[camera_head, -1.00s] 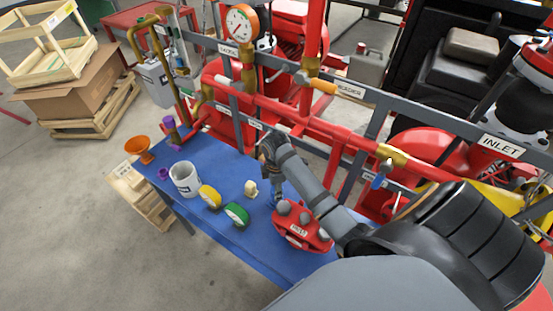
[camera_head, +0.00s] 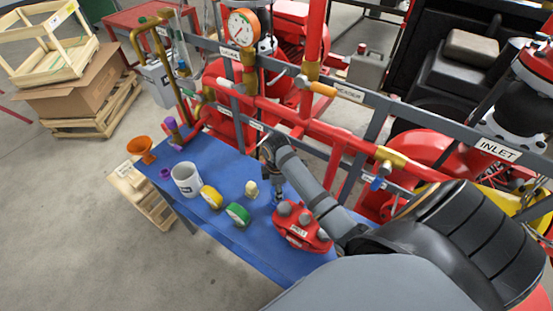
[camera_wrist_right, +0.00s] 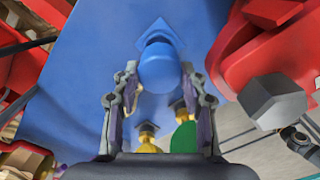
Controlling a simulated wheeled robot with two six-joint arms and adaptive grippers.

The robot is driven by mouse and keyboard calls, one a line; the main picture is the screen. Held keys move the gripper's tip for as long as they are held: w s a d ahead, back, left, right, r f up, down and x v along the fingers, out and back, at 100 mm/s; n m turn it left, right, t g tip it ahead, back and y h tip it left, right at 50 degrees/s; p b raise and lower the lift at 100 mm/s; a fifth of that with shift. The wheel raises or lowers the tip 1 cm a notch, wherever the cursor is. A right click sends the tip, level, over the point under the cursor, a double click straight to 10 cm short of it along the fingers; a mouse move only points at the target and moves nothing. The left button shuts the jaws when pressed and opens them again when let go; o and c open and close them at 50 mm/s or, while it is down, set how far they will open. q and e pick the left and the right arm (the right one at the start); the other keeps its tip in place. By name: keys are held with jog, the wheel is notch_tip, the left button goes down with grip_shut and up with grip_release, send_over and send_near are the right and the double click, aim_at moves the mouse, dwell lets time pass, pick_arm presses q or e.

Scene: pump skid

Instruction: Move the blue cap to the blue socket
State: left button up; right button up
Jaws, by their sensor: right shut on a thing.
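My right gripper (camera_wrist_right: 160,75) is shut on the blue cap (camera_wrist_right: 160,64), which sits between its two fingertips in the right wrist view. In the head view my right gripper (camera_head: 276,188) points down over the blue table, just behind the red tool block; the cap is hard to make out there. A small blue-ended fitting (camera_head: 377,183) hangs under a yellow brass piece on the red pipe at the right; it may be the blue socket. My left gripper is not in view.
On the blue table (camera_head: 215,160) stand a white mug (camera_head: 186,179), a yellow cap (camera_head: 211,197), a green cap (camera_head: 237,214), a pale piece (camera_head: 251,189), an orange funnel (camera_head: 141,149) and the red block (camera_head: 300,232). Red pipes and grey rails run behind the table.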

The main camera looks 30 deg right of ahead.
jog(key=shift+f+b, duration=0.55)
jog(key=shift+f, duration=1.25)
dwell(0.4)
jog(key=o, duration=1.4)
notch_tip(320, 180, up, 12)
jog(key=shift+r, duration=0.1)
